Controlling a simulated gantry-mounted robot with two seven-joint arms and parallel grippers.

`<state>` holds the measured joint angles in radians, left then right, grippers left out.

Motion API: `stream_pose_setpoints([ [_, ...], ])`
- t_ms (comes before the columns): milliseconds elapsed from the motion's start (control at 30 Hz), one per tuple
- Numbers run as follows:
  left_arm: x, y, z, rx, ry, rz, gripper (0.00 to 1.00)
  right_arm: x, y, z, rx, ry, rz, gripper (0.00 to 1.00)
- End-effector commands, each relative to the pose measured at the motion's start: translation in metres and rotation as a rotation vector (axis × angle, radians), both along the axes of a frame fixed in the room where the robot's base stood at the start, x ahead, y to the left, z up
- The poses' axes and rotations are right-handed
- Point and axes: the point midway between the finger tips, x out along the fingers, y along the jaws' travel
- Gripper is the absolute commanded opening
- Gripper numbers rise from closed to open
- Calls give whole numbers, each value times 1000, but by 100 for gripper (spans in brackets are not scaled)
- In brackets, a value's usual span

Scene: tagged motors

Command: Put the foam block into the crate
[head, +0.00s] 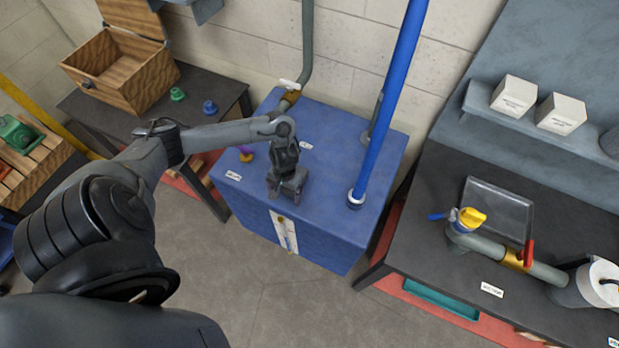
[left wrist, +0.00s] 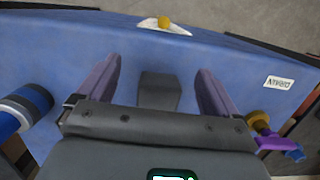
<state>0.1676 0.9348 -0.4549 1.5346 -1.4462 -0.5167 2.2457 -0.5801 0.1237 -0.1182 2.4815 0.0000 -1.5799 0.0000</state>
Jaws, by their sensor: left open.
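My left gripper (head: 286,194) is open, pointing down over the top of the blue cabinet (head: 335,215). In the left wrist view its two fingers (left wrist: 157,82) stand wide apart. A dark grey block (left wrist: 160,92), likely the foam block, shows between the fingers on the blue surface; the fingers do not visibly touch it. In the head view I cannot make the block out behind the gripper. A wooden crate (head: 122,85) with its lid open stands on the dark table at the upper left. My right gripper is not in view.
A blue vertical pipe (head: 388,100) rises from the cabinet right of the gripper. A purple and yellow valve (head: 246,153) sits at its left edge. Green and blue knobs (head: 210,107) lie near the crate. A workbench with a tray (head: 497,210) stands at right.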

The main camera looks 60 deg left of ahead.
Motion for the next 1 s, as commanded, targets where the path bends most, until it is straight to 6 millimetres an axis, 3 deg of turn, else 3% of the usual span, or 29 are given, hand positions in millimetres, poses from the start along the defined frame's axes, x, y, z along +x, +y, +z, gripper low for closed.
stream_pose_setpoints([
  [33,18,20,24,36,-32,7,94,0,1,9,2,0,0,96],
  [100,36,36,45,65,-70,10,94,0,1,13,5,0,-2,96],
  [200,54,47,64,84,-109,15,94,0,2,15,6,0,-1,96],
  [267,61,48,66,85,-123,17,94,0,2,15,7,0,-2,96],
  [600,66,47,26,84,-134,16,94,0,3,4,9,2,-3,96],
  [867,65,46,12,84,-134,15,94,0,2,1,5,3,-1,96],
  [1000,65,44,-5,84,-133,16,94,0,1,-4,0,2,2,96],
])
